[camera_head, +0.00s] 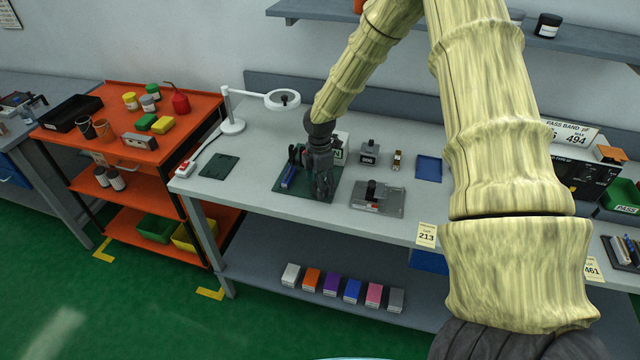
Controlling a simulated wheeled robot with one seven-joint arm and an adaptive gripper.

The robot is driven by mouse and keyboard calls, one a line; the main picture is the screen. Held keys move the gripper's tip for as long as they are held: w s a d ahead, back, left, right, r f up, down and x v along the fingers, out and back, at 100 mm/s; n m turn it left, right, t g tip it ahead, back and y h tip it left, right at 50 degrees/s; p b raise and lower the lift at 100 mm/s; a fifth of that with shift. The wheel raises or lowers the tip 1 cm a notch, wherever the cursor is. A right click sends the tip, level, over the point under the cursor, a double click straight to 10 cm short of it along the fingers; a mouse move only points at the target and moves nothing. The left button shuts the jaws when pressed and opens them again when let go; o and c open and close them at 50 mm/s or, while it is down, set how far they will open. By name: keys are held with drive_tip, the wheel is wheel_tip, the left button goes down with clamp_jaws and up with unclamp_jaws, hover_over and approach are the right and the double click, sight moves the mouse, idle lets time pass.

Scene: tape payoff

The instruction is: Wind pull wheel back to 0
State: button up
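My gripper (323,190) is dark grey and points down over a dark green mat (318,195) on the grey bench. Its fingers are small here, and I cannot tell whether they are open or shut. A device with blue and dark parts (290,174) stands on the mat, just left of my gripper and partly hidden by it. I cannot make out a pull wheel or a dial reading on it.
A magnifier lamp (233,126) stands left on the bench. A weight (369,157), a small brass-coloured item (396,161) and a blue tray (428,169) sit behind the plate. An orange cart (95,145) stands left. My arm hides the bench's right middle.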

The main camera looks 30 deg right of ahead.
wheel_tip(320, 180, up, 12)
drive_tip(key=shift+f, duration=0.2)
idle(0.4)
drive_tip(key=shift+d, duration=0.1)
